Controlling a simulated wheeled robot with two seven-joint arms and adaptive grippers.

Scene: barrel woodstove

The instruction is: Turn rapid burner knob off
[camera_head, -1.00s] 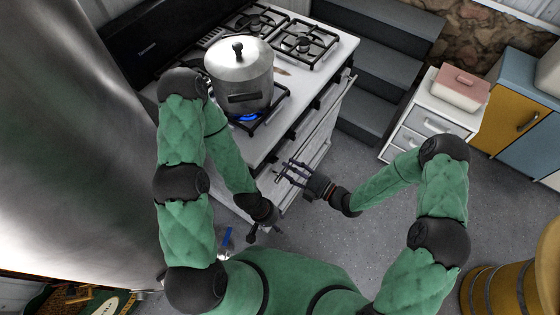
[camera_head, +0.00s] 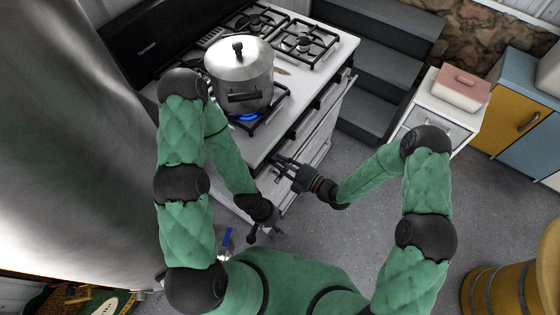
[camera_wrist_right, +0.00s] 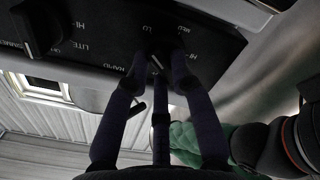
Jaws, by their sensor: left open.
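In the head view the stove (camera_head: 334,60) has a lidded steel pot (camera_head: 240,75) over a blue flame (camera_head: 249,117) on its front burner. My right gripper (camera_head: 281,162) is at the stove's front edge. In the right wrist view its fingertips (camera_wrist_right: 158,66) are around a dark knob (camera_wrist_right: 155,60) on the black panel, near the RAPID, LITE and LO markings. The fingers hide most of this knob, and I cannot tell whether they press on it. My left gripper (camera_head: 261,231) is open and empty, low beside the stove front.
Another black knob (camera_wrist_right: 42,27) sits to the left on the panel in the right wrist view. Dark steps (camera_head: 372,65) and a white drawer cabinet (camera_head: 440,115) stand right of the stove. The grey floor (camera_head: 370,240) between is clear.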

